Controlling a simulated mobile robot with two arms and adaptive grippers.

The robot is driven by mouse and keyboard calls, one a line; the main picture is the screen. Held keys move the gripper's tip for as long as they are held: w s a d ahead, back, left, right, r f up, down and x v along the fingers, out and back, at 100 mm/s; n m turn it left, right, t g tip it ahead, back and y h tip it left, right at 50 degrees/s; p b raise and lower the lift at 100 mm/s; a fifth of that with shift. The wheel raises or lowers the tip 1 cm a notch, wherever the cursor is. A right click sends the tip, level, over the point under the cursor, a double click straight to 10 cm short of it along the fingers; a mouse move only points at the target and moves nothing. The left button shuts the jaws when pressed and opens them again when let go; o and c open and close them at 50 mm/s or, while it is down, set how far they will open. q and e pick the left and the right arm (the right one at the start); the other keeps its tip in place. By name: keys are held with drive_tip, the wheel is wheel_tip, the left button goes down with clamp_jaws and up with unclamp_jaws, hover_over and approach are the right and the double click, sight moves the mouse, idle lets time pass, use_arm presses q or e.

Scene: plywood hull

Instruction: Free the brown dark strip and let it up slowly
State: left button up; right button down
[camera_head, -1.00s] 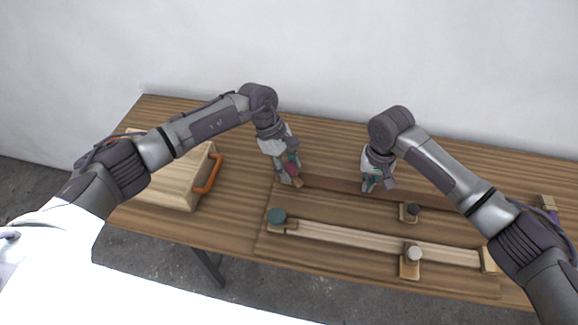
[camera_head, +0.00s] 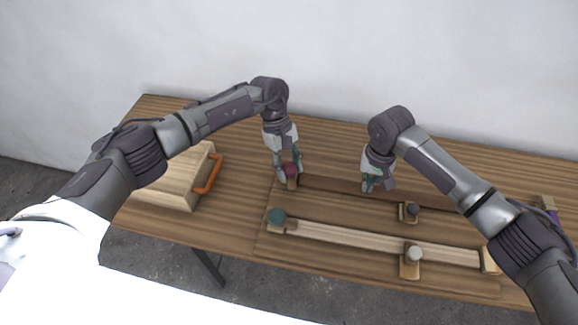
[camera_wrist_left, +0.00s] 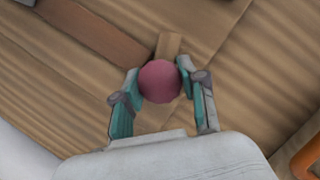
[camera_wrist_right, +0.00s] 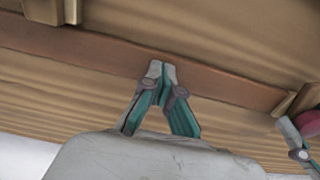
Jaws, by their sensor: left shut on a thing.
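The brown dark strip (camera_head: 335,186) lies along the table; it also shows in the left wrist view (camera_wrist_left: 95,32) and right wrist view (camera_wrist_right: 95,52). At its left end is a small wooden catch (camera_wrist_left: 168,45) with a dark red knob (camera_wrist_left: 160,82). My left gripper (camera_head: 288,172) is shut on this knob, one finger on each side. In the left wrist view the catch points away from the gripper, close beside the strip's end. My right gripper (camera_wrist_right: 162,68) has its fingertips together at the strip's middle; whether they touch it I cannot tell.
A pale strip (camera_head: 350,237) lies nearer the front, with a green-knobbed catch (camera_head: 277,216) and a white-knobbed catch (camera_head: 413,254). A dark-knobbed catch (camera_head: 413,209) stands beside the dark strip. A wooden box (camera_head: 170,187) with an orange handle (camera_head: 208,174) is at left.

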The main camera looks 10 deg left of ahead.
sight(289, 167)
use_arm(q)
drive_tip(key=shift+m, duration=0.4)
use_arm(e)
drive_tip(key=shift+s+d+f, duration=0.1)
drive_tip(key=shift+s+f, duration=0.05)
drive_tip(key=shift+f, duration=0.15)
use_arm(q)
drive_tip(key=shift+m+g+y, duration=0.5)
drive_tip(key=shift+m, duration=0.9)
drive_tip(key=o, duration=1.2)
drive_tip(key=shift+r, duration=0.1)
drive_tip(key=shift+r, duration=3.4)
